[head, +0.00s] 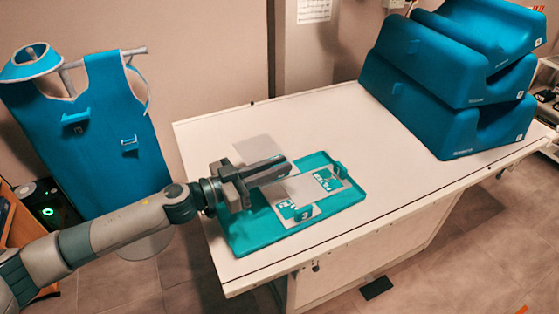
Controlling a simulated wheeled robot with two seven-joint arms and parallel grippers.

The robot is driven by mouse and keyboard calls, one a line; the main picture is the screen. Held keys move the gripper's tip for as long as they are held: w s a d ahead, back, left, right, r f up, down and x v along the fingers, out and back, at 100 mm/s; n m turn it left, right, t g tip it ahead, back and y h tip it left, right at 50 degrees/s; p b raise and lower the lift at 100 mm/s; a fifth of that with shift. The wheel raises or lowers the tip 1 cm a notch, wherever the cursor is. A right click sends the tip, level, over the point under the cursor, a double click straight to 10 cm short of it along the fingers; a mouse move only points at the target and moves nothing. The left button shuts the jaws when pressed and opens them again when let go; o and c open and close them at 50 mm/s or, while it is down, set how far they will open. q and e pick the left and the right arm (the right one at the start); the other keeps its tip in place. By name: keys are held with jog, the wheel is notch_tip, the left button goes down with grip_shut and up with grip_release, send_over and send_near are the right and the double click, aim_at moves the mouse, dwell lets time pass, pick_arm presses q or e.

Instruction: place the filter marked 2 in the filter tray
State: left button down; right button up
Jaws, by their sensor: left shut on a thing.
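My left gripper (282,166) is over the back part of the teal filter tray (247,243), its fingers pointing right. It is shut on a flat grey filter plate (256,149). The plate shows behind the fingers and seems to continue in front of them, over the tray. The fingers hide its middle, and I cannot read a number on it. Whether it touches the tray is unclear. The tray lies on the table and has white-and-teal panels with lettering (327,181) and small upright teal tabs. My right gripper is not in view.
The white table (370,140) is clear between the tray and the stacked blue cushions (445,90) at the right. A blue apron (95,130) hangs on a stand at the left, behind my left arm.

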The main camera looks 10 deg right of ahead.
pick_arm(q)
jog(key=shift+s+d+r+t, duration=0.25)
jog(key=shift+r+t, duration=0.05)
jog(key=shift+r, duration=0.2)
jog(key=a+r+n+t+y, duration=0.1)
jog(key=r+n+t, duration=0.1)
jog(key=s+a+r+n+t+y, duration=0.1)
jog(key=a+r+n+t+y, duration=0.1)
jog(key=shift+s+t, duration=0.2)
jog(key=shift+t, duration=0.2)
jog(key=s+a+f+n+t+y, duration=0.2)
jog(key=a+y, duration=0.4)
jog(key=a, duration=0.6)
jog(key=s+a+f+n+t+y, duration=0.2)
jog(key=a+n+y, duration=0.5)
jog(key=a, duration=0.5)
jog(key=shift+s+f+n+t+y, duration=0.25)
jog(key=shift+s+t, duration=0.35)
jog(key=shift+t, duration=0.3)
jog(key=shift+d, duration=0.15)
